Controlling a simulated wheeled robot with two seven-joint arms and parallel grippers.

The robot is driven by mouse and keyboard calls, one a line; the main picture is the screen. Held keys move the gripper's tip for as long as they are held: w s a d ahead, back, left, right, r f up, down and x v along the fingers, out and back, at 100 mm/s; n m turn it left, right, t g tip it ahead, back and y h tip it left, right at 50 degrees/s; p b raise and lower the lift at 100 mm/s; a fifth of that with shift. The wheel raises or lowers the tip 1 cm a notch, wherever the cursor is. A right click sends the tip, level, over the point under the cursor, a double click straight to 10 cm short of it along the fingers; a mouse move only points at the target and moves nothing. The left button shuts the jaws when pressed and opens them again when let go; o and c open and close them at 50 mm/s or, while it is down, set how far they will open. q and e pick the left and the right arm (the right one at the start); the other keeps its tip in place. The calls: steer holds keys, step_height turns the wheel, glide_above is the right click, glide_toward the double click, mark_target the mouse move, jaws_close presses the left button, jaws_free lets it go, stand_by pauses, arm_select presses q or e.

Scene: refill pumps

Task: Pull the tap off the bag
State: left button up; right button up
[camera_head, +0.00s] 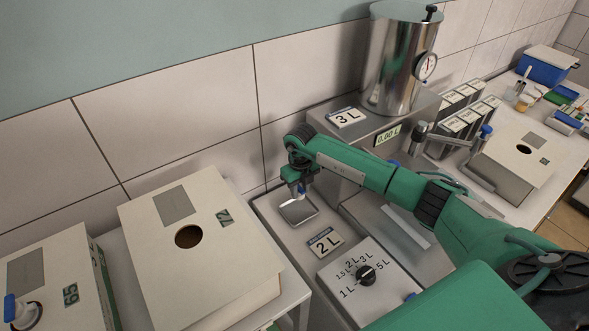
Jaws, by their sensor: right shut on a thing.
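A tap (10,305) with a blue handle sits at the dark hole in the top of a pale box marked 65 (66,264) at the lower left edge; the bag inside is hidden. My right gripper (299,189) is small and far off, pointing down above a light square plate (298,211) on the grey machine. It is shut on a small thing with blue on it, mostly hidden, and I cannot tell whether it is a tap. It is well away from the tap on the box. My left gripper is out of view.
A pale box marked 72 (222,272) with an open round hole stands left of the machine. My right arm crosses the machine. Another holed box (515,160) stands at right.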

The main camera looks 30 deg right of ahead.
steer(key=shift+r, duration=0.15)
steer(key=shift+s+a+f+b, duration=0.1)
steer(key=shift+s+f+b, duration=0.15)
steer(key=shift+f+b, duration=0.45)
steer(key=b, duration=0.3)
glide_above(300, 212)
step_height(300, 212, down, 5)
steer(key=shift+a+f, duration=0.1)
steer(key=shift+f, duration=0.7)
arm_select(q)
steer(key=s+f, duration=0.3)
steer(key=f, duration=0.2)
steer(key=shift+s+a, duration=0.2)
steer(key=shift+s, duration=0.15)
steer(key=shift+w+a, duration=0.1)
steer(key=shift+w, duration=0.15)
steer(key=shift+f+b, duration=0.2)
steer(key=shift+b, duration=0.2)
arm_select(e)
steer(key=shift+f, duration=0.15)
